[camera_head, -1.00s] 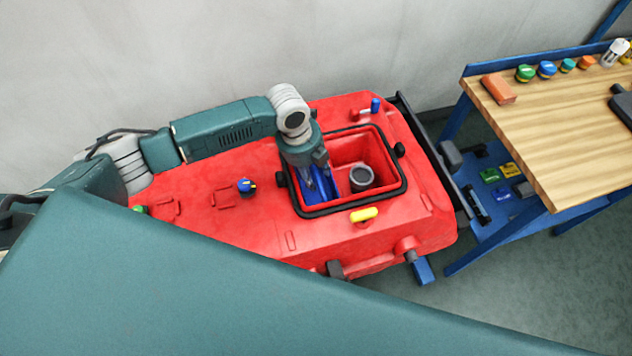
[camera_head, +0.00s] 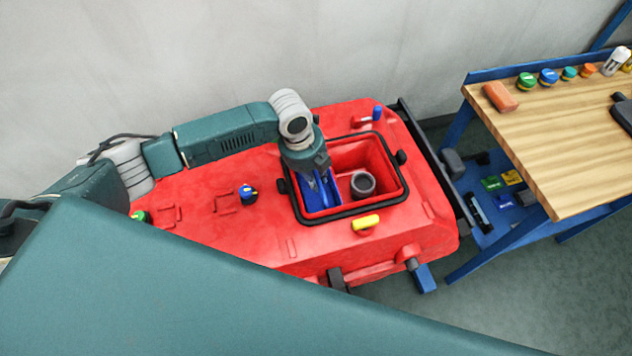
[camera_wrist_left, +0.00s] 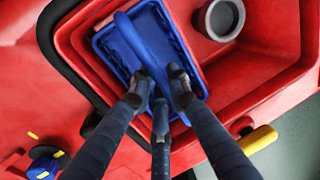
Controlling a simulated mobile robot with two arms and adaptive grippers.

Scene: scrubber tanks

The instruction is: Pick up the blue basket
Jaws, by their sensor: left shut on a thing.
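The blue basket (camera_head: 318,192) is in the left part of the open, black-rimmed hatch of the red tank (camera_head: 345,262). My left gripper (camera_head: 311,176) comes down from above into the hatch. In the wrist view its fingers (camera_wrist_left: 161,98) are closed around the lower end of the handle. The basket's underside is hidden, so I cannot tell whether it touches the tank. My right gripper is not in view.
A grey pipe (camera_head: 362,184) stands in the hatch, right of the basket. A yellow latch (camera_head: 366,222) and black knobs sit around the rim. A wooden workbench (camera_head: 560,130) with caps and an orange block (camera_head: 500,97) stands at the right. A wall is behind.

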